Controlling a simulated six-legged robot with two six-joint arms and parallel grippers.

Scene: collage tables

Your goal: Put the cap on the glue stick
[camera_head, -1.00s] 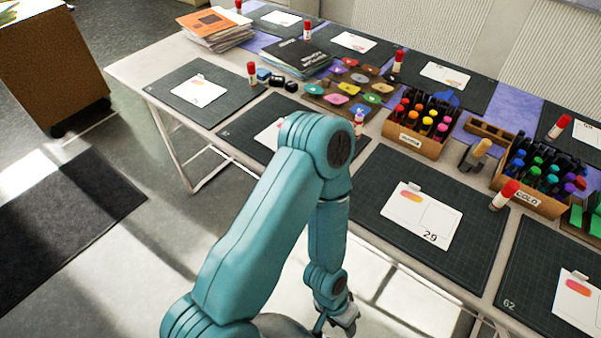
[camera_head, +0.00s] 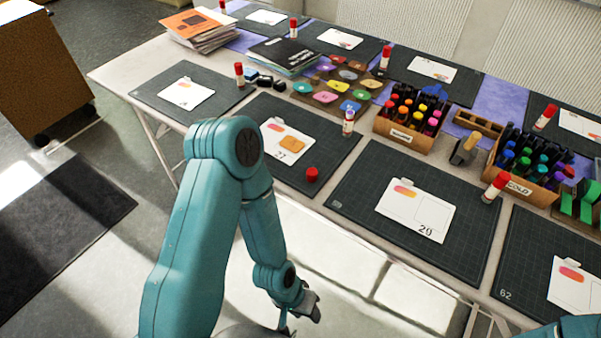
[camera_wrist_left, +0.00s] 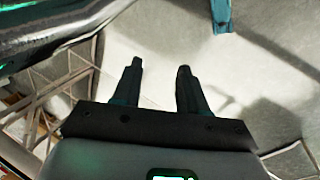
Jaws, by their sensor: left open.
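A small red cap (camera_head: 312,175) sits by itself near the front edge of the dark cutting mat numbered 27 (camera_head: 322,155). A glue stick (camera_head: 348,124) without a red top stands at that mat's right back edge, apart from the cap. My left gripper (camera_head: 307,308) hangs low in front of the table, below the mat. In the left wrist view its two fingers (camera_wrist_left: 158,78) are spread with nothing between them. A teal part of my right arm shows at the bottom right corner; its gripper is out of view.
The mat also holds a white card (camera_head: 284,138) with orange pieces. Other mats carry cards and red-capped glue sticks (camera_head: 495,187). The table's front edge lies between my left gripper and the mat.

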